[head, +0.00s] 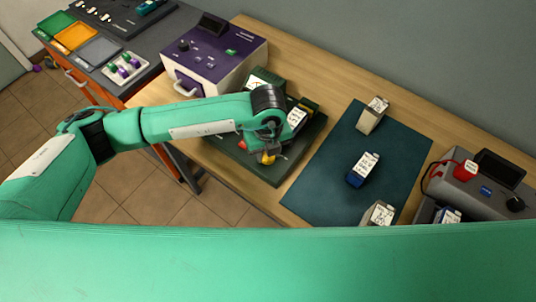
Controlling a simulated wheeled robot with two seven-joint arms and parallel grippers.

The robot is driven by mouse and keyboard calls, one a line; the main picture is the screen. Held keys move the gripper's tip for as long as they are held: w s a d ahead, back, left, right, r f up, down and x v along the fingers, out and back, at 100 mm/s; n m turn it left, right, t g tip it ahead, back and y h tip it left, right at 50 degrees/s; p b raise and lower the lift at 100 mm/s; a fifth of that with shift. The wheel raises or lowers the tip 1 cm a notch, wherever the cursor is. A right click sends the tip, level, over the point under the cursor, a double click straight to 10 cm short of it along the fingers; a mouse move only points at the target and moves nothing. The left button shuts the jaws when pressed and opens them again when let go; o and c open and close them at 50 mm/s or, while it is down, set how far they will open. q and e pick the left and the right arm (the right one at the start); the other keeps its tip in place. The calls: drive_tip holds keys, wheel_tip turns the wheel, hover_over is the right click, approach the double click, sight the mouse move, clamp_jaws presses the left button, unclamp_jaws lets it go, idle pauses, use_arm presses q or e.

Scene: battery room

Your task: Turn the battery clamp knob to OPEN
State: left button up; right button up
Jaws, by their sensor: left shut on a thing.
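A dark green clamp station (264,170) sits on the wooden bench near the middle of the head view, with labelled batteries (297,118) standing at its back. My left gripper (266,150) points down over the front part of this station. It is shut on what appears to be the battery clamp knob, which is mostly hidden by the gripper. A small yellow part (267,159) shows just below the gripper, and a small red part (242,146) shows to its left. The knob's marking and angle cannot be read. My right gripper is not in view.
A purple and white device (215,52) stands at the back left. A dark blue-green mat (325,178) on the right bears a few labelled batteries, one blue (363,169). A grey tester (470,190) with red leads stands at far right. A grey bench with coloured trays is at upper left.

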use_arm(q)
drive_tip(key=n+b, duration=0.1)
drive_tip(key=n, duration=0.2)
drive_tip(key=shift+n, duration=0.3)
drive_tip(key=shift+w+n+b, duration=0.1)
drive_tip(key=shift+n+b, duration=0.5)
drive_tip(key=shift+n, duration=0.9)
drive_tip(key=shift+r, duration=0.1)
drive_tip(key=o, duration=1)
wheel_tip(320, 180, up, 14)
drive_tip(key=b, duration=0.2)
drive_tip(key=shift+b, duration=0.35)
